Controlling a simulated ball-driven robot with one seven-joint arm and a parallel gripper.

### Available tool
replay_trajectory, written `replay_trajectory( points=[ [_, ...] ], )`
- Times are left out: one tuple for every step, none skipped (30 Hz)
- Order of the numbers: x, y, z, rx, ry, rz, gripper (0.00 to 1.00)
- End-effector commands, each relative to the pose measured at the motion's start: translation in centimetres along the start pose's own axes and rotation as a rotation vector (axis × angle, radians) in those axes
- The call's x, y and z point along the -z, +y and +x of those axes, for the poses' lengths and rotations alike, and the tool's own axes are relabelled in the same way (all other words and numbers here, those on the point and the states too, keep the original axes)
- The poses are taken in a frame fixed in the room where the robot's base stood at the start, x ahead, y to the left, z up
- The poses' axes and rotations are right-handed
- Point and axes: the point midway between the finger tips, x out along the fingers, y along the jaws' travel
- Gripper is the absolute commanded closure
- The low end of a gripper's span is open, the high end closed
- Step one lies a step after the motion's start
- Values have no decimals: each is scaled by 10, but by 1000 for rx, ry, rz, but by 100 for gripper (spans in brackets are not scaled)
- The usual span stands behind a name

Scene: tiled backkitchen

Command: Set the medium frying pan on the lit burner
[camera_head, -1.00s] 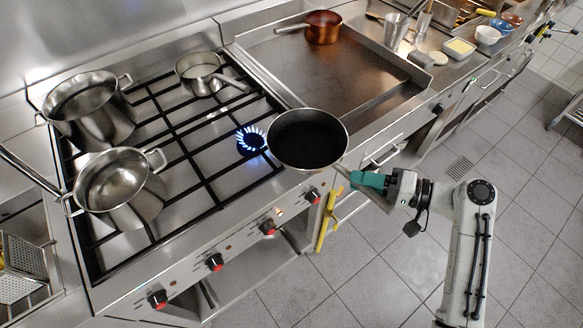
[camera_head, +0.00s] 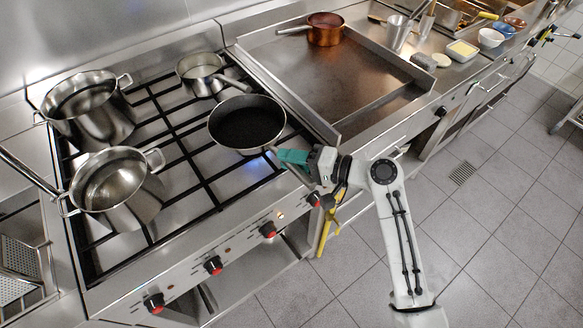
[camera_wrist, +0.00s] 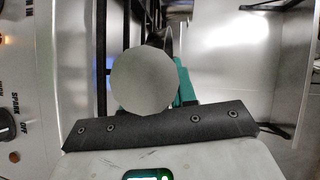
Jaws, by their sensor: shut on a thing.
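The frying pan (camera_head: 247,124) is dark inside with a pale metal rim. A blue glow shows on the stove top just below the pan's near edge. I cannot tell whether the pan touches the grate. My gripper (camera_head: 287,156), with teal fingers, is shut on the pan's handle at the stove's front right. In the wrist view, a round grey end (camera_wrist: 143,80) hides most of the grip, with teal finger parts (camera_wrist: 183,82) beside it.
Two large steel pots (camera_head: 88,108) (camera_head: 112,180) stand on the left of the grate. A small steel saucepan (camera_head: 203,72) stands at the back, its handle pointing toward the frying pan. A raised-edge griddle (camera_head: 330,80) with a copper pan (camera_head: 325,30) is to the right.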

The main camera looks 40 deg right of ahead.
Motion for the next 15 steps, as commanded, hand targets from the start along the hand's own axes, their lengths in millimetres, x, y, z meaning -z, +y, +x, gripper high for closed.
replay_trajectory(
  points=[
    [0, 2, 1, 4, 2, -3, 100],
    [0, 4, 1, 4, 2, -3, 100],
    [0, 8, 2, 4, 2, -2, 100],
    [-1, 12, 2, 4, 2, -2, 100],
    [-1, 15, 3, 4, 2, -2, 100],
    [-2, 20, 3, 4, 2, -2, 100],
    [-2, 23, 4, 4, 2, -2, 100],
    [-3, 26, 4, 4, 3, -2, 100],
    [-3, 30, 5, 4, 3, -2, 100],
    [-3, 32, 5, 4, 2, -2, 100],
    [-4, 33, 6, 4, 2, -2, 100],
    [-4, 33, 6, 4, 2, -2, 100],
    [-4, 33, 6, 4, 2, -2, 100],
    [-4, 33, 6, 4, 2, -2, 100],
    [-4, 32, 5, 4, 2, -2, 100]
  ],
)
